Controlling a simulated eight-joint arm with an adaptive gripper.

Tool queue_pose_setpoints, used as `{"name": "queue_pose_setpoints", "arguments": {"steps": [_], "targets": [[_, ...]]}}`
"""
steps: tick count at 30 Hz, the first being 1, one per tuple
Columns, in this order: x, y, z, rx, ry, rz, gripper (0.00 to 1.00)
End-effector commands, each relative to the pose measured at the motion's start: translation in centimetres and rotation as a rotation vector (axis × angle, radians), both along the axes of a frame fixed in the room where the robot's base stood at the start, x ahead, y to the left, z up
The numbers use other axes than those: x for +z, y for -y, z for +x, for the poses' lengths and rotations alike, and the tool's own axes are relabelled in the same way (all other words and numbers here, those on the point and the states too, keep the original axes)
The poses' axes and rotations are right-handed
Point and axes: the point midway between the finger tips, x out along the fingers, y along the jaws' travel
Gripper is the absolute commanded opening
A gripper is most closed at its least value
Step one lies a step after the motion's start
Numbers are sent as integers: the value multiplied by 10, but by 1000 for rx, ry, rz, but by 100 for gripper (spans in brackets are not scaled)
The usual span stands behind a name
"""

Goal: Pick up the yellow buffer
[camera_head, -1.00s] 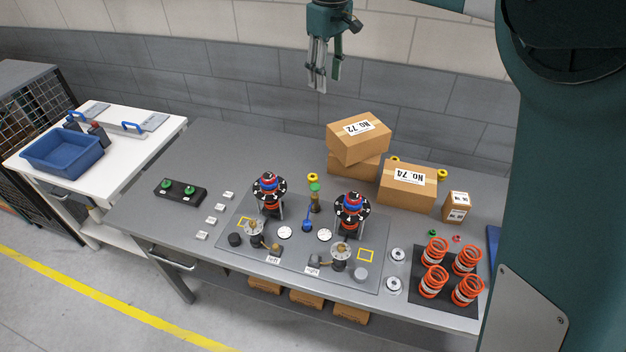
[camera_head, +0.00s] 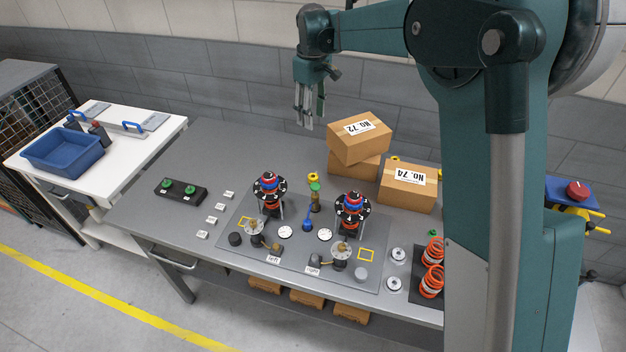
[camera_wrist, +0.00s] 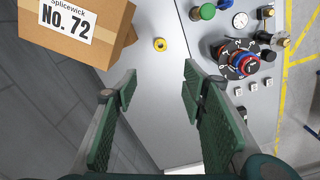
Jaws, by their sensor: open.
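A small yellow buffer (camera_head: 313,177), ring-shaped with a dark centre, sits on the grey table just behind the fixture plate, left of the stacked boxes. In the wrist view it (camera_wrist: 160,44) lies on bare tabletop, beyond the fingertips and roughly in line with the gap between them. A second yellow piece (camera_head: 395,159) shows partly behind the No. 74 box. My gripper (camera_head: 309,124) is open and empty, high above the table's back edge. Its green finger pads (camera_wrist: 160,92) are wide apart in the wrist view.
The No. 72 box (camera_head: 355,140) sits on another carton, close to the right of the buffer. A green-topped post (camera_head: 315,192) and a black-and-red column (camera_head: 268,190) stand near it.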

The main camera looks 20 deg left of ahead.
Motion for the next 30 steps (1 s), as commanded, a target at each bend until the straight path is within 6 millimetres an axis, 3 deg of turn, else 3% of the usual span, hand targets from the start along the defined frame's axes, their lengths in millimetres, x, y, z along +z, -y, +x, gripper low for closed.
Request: {"name": "queue_pose_setpoints", "arguments": {"steps": [1,9,15,21,30], "targets": [[-22,0,1,0,0,0,42],[-133,0,1,0,0,0,42],[-186,0,0,0,0,0,42],[-202,0,0,0,0,0,42],[-202,0,0,0,0,0,42]]}}
